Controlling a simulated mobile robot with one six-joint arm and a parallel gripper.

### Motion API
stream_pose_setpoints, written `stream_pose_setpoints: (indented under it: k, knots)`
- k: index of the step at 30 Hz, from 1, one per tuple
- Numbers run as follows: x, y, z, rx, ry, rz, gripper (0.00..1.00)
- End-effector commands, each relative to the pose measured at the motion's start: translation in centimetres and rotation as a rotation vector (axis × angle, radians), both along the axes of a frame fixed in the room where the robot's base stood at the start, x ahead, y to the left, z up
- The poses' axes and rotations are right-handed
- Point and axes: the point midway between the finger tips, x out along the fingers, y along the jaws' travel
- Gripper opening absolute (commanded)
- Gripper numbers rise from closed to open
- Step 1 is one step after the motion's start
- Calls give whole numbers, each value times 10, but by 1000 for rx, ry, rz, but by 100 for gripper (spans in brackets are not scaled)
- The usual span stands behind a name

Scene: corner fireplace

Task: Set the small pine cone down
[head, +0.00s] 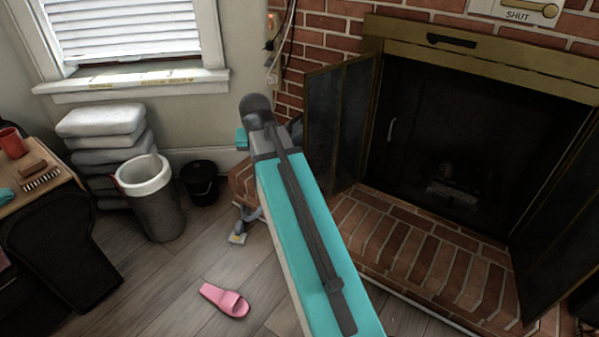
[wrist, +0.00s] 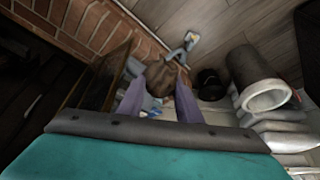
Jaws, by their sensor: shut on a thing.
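The small pine cone (wrist: 168,78) shows as a brown, rough lump in the wrist view, between the tips of my gripper (wrist: 160,92). My gripper's two greyish-purple fingers are shut on it. The cone appears to be in front of the corner of the brick hearth (wrist: 95,28); whether it touches anything below cannot be told. In the head view my teal arm covers the gripper and the cone.
The raised brick hearth (head: 425,255) fronts a fireplace with open dark doors (head: 340,115). A grey object (head: 240,230) lies by the hearth corner. A grey bin (head: 150,200), black bucket (head: 200,182) and stacked cushions (head: 100,135) stand left. A pink slipper (head: 225,299) lies on the floor.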

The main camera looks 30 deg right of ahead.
Motion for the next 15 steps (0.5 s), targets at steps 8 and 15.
stream_pose_setpoints:
  k: [8, 15]
  knots:
    - [15, 105, 62, -2, -4, 321, 10]
    - [11, 167, 96, 0, -3, 517, 10]
